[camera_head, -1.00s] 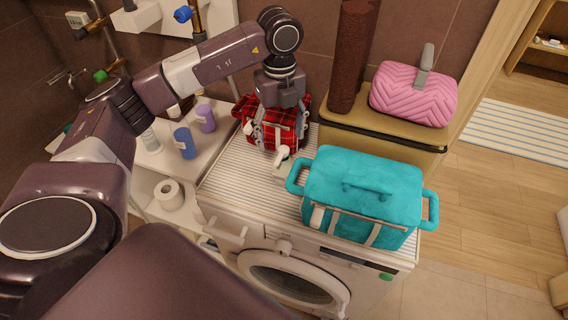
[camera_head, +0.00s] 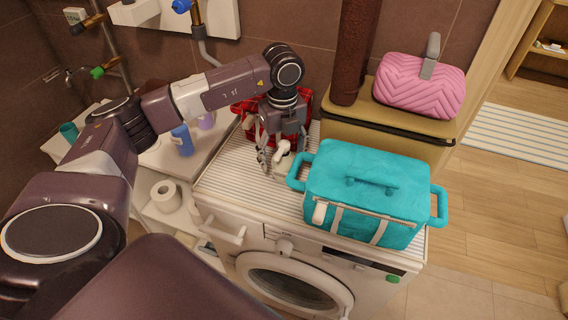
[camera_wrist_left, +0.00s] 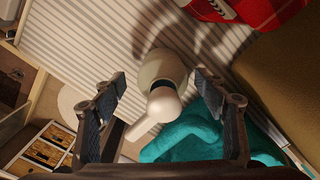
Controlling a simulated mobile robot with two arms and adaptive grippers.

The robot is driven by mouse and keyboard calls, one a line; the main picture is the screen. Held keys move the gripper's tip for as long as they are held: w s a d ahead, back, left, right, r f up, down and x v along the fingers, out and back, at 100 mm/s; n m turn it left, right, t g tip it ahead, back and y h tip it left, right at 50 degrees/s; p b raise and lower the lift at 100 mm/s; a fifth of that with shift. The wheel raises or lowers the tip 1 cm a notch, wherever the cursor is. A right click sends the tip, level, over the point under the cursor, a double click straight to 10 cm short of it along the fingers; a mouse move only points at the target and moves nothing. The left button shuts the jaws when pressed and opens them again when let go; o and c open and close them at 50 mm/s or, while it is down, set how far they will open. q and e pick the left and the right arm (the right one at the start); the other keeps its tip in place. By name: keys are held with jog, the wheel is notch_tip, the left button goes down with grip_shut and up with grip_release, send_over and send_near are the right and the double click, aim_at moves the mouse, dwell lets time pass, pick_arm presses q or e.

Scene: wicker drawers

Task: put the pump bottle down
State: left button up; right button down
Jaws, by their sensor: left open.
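The pump bottle (camera_head: 281,158) is pale cream with a white pump head. It stands on the ribbed white top of the washing machine (camera_head: 231,181), just left of the teal bag (camera_head: 366,186). In the left wrist view the bottle (camera_wrist_left: 164,72) is seen from above, between the spread fingers. My left gripper (camera_head: 275,161) is open around the bottle, with a gap on each side in the wrist view (camera_wrist_left: 163,103). The bottle's lower part is partly hidden in the head view. My right gripper is out of view.
A red plaid bag (camera_head: 249,108) lies behind my left gripper. A tan hamper (camera_head: 393,136) with a pink bag (camera_head: 420,86) stands behind the teal bag. Blue (camera_head: 182,140) and purple (camera_head: 206,120) cups and a paper roll (camera_head: 166,195) are to the left. The washer's left front top is clear.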

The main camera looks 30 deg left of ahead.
aim_at(284, 164)
pick_arm(q)
notch_tip(284, 164, down, 4)
jog(key=shift+w+d+r+p, duration=0.1)
jog(key=shift+w+r+p, duration=0.1)
jog(key=shift+p, duration=0.15)
jog(key=c, duration=1.5)
jog(key=shift+r, duration=0.1)
jog(key=shift+c, duration=1.2)
jog(key=shift+r, duration=0.1)
